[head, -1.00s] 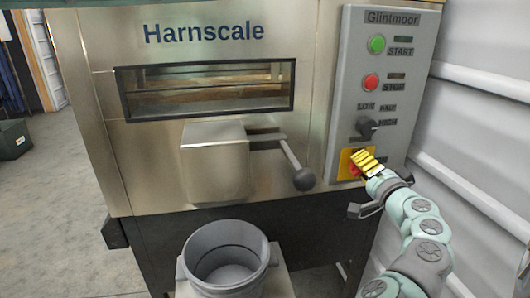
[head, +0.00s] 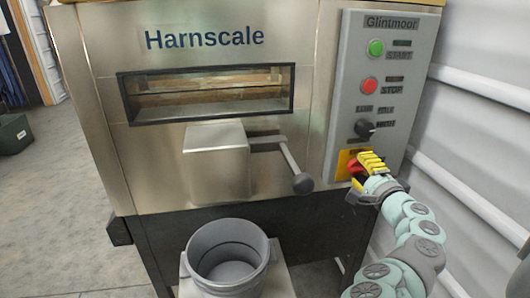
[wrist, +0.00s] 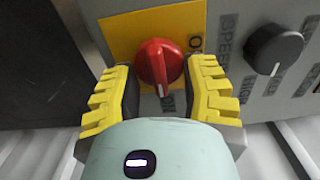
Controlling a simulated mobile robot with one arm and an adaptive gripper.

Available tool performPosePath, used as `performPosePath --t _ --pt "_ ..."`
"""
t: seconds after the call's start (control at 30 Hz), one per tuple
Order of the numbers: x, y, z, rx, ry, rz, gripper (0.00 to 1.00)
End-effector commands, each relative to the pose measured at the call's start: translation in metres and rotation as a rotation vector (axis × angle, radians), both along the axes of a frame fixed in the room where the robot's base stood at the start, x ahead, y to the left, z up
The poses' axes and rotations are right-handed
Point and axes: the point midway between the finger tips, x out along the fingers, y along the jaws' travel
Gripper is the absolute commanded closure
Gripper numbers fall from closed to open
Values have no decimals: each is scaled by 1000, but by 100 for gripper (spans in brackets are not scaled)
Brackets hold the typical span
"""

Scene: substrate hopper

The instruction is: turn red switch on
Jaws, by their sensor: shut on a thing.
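The red switch (wrist: 158,62) is a round rotary knob with a raised grip on a yellow plate (wrist: 125,30). The white mark on its grip points down in the wrist view, toward lettering partly hidden by my fingers. My gripper (wrist: 163,95) has its yellow ridged fingers on either side of the knob, shut on it. In the head view my gripper (head: 370,163) is at the lower part of the grey control panel (head: 345,100), and the red switch (head: 354,168) is partly covered by the fingers.
A black speed knob (wrist: 272,50) is close to the right of the switch. Green start (head: 376,47) and red stop (head: 369,86) buttons are higher on the panel. A ball-ended lever (head: 302,183) is to the left. A grey bucket (head: 198,240) stands below.

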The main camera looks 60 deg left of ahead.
Motion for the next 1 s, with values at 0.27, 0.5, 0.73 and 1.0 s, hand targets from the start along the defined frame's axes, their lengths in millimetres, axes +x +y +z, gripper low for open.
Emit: performPosePath --t 0.27,0.5,0.73,1.0 --pt "0 0 -2 -1 9 0 90" --pt "0 0 -2 0 9 0 40" --pt "0 0 -1 2 7 0 24" --pt "-1 -2 0 3 6 -1 24"
